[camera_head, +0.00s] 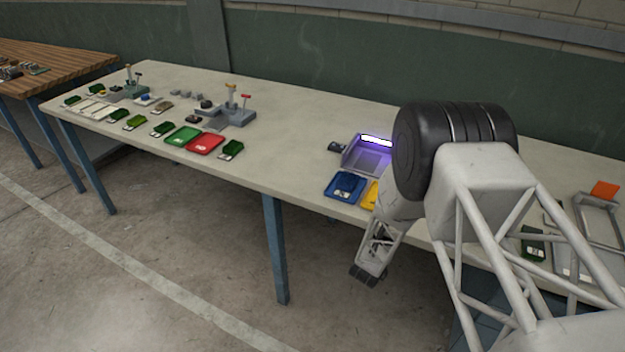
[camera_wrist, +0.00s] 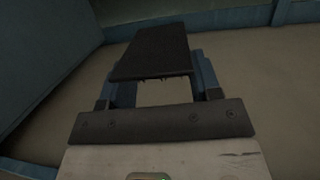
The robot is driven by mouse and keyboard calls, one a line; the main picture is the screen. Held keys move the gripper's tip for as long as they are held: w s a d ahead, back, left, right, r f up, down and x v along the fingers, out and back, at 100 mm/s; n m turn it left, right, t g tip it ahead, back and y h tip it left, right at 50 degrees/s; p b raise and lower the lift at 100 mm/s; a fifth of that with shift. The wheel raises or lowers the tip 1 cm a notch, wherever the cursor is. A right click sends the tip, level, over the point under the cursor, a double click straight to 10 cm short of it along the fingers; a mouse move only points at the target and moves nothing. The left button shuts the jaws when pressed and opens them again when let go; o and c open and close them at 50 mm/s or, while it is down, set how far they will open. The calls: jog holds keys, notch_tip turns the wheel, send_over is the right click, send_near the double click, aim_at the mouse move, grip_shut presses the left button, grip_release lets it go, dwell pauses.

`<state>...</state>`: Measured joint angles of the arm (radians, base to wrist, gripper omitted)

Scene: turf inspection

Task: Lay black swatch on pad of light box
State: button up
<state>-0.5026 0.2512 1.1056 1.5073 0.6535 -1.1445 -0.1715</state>
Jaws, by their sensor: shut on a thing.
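The light box (camera_head: 349,160) stands on the long table. It is a grey open box with a glowing violet-white lamp (camera_head: 377,140) along its back, and its flat grey pad (camera_head: 370,158) is partly hidden by my arm. My gripper (camera_head: 367,274) hangs in front of the table's front edge, apart from the box. In the wrist view it is shut on the black swatch (camera_wrist: 152,52), a flat dark piece between the blue fingers. In the head view the swatch is too small and dark to tell from the fingertips.
A blue tray (camera_head: 345,187) and a yellow tray (camera_head: 370,194) lie in front of the light box. A small dark object (camera_head: 336,147) sits at its left. Green and red trays (camera_head: 204,143) lie farther left. The table between them is clear.

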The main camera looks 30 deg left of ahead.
jog(key=s+a+r, duration=0.4)
jog(key=a, duration=0.4)
jog(key=s+a+r, duration=0.3)
jog(key=a, duration=0.5)
jog(key=m+h, duration=0.1)
send_near(302, 188)
jog(key=a+r+v, duration=0.1)
jog(key=v, duration=0.3)
jog(key=shift+d+f, duration=0.2)
jog(key=shift+f, duration=0.05)
jog(key=x, duration=0.4)
jog(key=r+x, duration=0.1)
jog(key=x, duration=0.4)
jog(key=r+x, duration=0.1)
jog(key=x, duration=0.4)
jog(key=shift+w+d+r, duration=0.1)
jog(key=shift+d+r, duration=0.1)
jog(key=shift+d, duration=0.05)
jog(key=shift+r+x, duration=0.2)
jog(key=shift+x, duration=0.75)
jog(key=shift+r+x, duration=0.25)
jog(key=shift+x, duration=0.7)
